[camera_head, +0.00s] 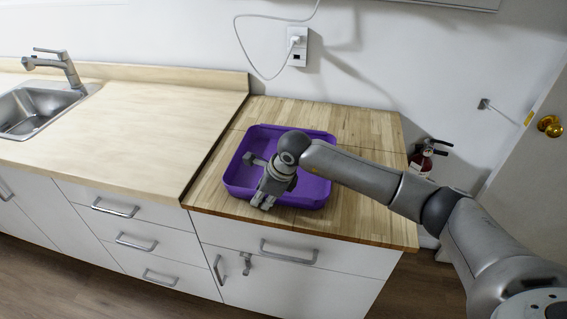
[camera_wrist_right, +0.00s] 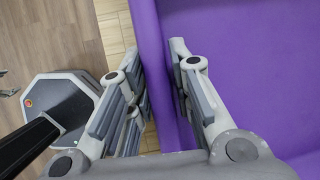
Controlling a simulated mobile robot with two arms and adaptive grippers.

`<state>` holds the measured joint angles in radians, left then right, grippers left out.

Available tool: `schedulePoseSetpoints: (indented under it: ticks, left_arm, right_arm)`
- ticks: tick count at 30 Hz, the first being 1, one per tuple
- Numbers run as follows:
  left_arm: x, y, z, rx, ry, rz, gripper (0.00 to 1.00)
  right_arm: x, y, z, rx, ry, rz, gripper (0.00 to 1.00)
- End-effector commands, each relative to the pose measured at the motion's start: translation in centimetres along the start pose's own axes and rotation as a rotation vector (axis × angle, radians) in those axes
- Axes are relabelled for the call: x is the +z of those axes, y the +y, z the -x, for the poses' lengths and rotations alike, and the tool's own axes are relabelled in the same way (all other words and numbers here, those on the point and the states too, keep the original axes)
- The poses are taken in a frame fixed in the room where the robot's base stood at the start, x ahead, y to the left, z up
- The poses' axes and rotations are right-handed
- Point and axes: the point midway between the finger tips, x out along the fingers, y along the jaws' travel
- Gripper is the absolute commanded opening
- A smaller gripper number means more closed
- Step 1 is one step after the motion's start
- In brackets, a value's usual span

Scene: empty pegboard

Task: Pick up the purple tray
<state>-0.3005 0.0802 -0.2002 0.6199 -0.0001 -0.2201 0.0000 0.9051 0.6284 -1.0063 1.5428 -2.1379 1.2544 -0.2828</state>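The purple tray (camera_head: 318,192) sits on the butcher-block counter, a shallow open box that looks empty. My right arm reaches over it from the right and hides part of its inside. My right gripper (camera_head: 264,201) points down at the tray's front wall. In the right wrist view, the tray (camera_wrist_right: 270,60) fills the right side. There the gripper (camera_wrist_right: 163,85) has one finger outside the wall and one inside, both close against it, and it looks shut on the wall. The fingertip contact is partly hidden. My left gripper is not in view.
The wooden counter (camera_head: 365,122) is bare around the tray. A lighter countertop (camera_head: 130,125) with a sink (camera_head: 38,108) and faucet is at left. A cable hangs from a wall outlet (camera_head: 297,48) behind. A fire extinguisher (camera_head: 422,160) and a door stand at right.

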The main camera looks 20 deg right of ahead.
Motion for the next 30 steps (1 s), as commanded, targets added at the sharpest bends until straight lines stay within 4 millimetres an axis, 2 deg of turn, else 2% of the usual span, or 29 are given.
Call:
schedulePoseSetpoints:
  ticks: [5, 11, 23, 26, 30]
  left_arm:
    - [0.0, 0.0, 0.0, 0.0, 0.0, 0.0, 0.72]
    - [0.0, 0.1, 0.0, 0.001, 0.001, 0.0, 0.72]
    - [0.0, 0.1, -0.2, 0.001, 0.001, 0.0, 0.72]
    - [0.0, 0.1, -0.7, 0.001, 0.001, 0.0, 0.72]
    - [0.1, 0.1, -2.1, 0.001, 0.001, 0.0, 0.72]
  right_arm:
    - [0.0, 0.0, -0.1, 0.0, -0.001, 0.001, 0.21]
    - [0.0, 0.0, -0.1, 0.0, -0.001, 0.001, 0.0]
    - [0.1, -0.1, 0.2, -0.002, -0.002, 0.001, 0.0]
    - [0.4, -0.2, 0.6, -0.002, -0.004, 0.002, 0.0]
    - [1.1, -0.5, 2.2, -0.006, -0.006, 0.005, 0.0]
